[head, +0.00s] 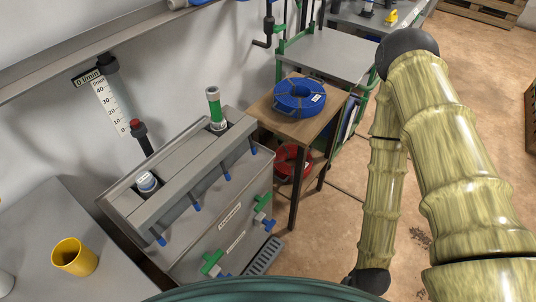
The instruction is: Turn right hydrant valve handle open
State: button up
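The grey manifold cabinet (190,243) stands at the centre left. On its front are two green-and-blue fittings that look like hydrant valves. The right valve (263,201) has green parts and a blue part, near the cabinet's right edge. The left valve (211,263) is lower and nearer to me. I cannot tell from this view whether either valve is open or closed. My arm, with a bamboo-like surface, fills the right side and bends down out of the picture's lower part. My gripper is not in view, so its distance from the valves cannot be seen.
A wooden table (297,128) with a blue hose coil (300,97) stands behind the cabinet, a red coil (292,162) beneath it. A floor grate (262,256) lies by the cabinet. A yellow cup (74,257) stands on the left table. Floor between cabinet and my arm looks clear.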

aim_at(262, 202)
jog(key=u, duration=1.65)
jog(key=k, duration=0.95)
jog(key=z, duration=1.5)
jog(key=i, duration=0.5)
